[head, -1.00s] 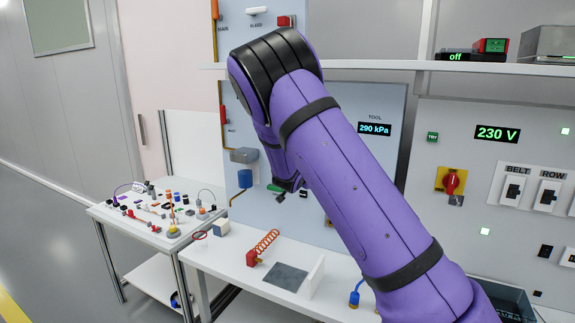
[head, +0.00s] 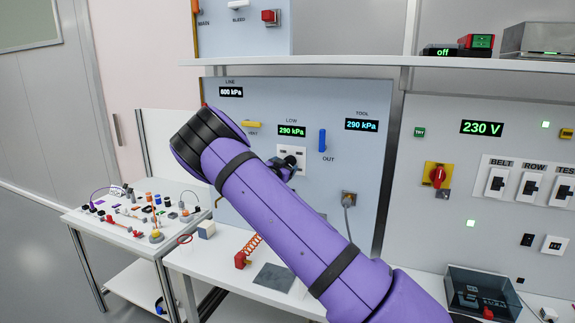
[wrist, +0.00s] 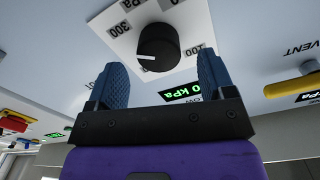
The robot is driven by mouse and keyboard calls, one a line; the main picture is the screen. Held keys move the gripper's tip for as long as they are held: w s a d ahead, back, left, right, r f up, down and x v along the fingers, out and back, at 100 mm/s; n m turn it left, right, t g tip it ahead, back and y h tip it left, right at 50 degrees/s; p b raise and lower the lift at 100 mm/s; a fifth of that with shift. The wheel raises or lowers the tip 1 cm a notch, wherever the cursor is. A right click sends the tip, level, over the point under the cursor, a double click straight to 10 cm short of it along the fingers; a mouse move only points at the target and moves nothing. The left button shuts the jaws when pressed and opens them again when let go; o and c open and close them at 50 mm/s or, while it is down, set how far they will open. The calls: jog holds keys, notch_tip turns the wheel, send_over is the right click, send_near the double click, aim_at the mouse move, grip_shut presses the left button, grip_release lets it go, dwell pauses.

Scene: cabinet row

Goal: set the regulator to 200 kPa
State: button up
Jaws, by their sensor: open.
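The regulator knob (wrist: 158,44) is black and round with a white pointer line, on a white scale plate (wrist: 186,20) marked with 100, 200 and 300. In the wrist view its pointer lies toward the 300 side. The LOW display (head: 291,131) above the plate reads 290 kPa, and the TOOL display (head: 361,125) also reads 290 kPa. My gripper (wrist: 161,65) is open, its blue fingers to either side of and below the knob in the wrist view; contact cannot be told. In the head view my gripper (head: 286,165) is partly hidden by my arm at the plate.
A yellow lever (head: 251,124) is left of the plate and a blue lever (head: 322,140) right of it. The LINE display (head: 231,92) is at upper left. A shelf (head: 350,65) runs above; a bench (head: 205,262) with a red coil stands below.

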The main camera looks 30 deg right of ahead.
aim_at(288, 164)
jog(key=shift+x, duration=1.75)
jog(key=c, duration=0.9)
jog(key=shift+c, duration=0.2)
